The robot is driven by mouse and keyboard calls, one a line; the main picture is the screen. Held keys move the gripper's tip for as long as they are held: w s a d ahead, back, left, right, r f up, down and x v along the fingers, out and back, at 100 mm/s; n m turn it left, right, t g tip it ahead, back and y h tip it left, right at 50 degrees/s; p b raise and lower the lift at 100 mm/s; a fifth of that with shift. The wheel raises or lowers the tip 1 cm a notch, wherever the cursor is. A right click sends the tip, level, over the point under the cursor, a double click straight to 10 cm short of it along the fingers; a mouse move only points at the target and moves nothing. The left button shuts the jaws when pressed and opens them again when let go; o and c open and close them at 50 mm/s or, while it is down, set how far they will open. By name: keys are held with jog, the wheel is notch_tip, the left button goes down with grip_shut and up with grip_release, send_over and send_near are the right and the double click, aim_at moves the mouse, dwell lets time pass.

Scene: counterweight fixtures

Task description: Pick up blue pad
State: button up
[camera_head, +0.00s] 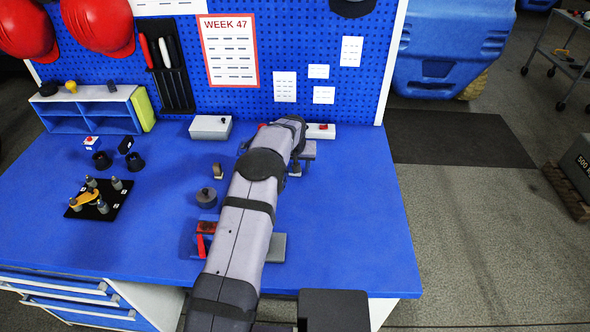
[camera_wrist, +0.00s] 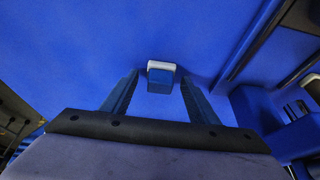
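A small block with a pale grey top edge and a blue face (camera_wrist: 160,76) shows in the wrist view; it looks like the blue pad. My gripper (camera_wrist: 159,80) is open, with one finger on each side of the block in the picture. Blue background shows between each finger and the block, so neither finger appears to touch it. I cannot tell how far beyond the fingertips it lies. In the head view my arm covers the middle of the bench, and I cannot make out the blue pad there.
The blue bench (camera_head: 350,230) is clear at its right and front right. A grey box (camera_head: 210,127), a dark round weight (camera_head: 206,197) and a red-handled clamp (camera_head: 202,240) stand left of my arm. A black plate with pegs (camera_head: 75,210) lies farther left. A pegboard (camera_head: 300,40) rises behind.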

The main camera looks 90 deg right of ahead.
jog(key=c, duration=1)
jog(key=shift+o, duration=0.2)
jog(key=shift+r, duration=0.2)
notch_tip(320, 180, up, 18)
jog(key=b, duration=0.2)
jog(key=shift+f, duration=0.15)
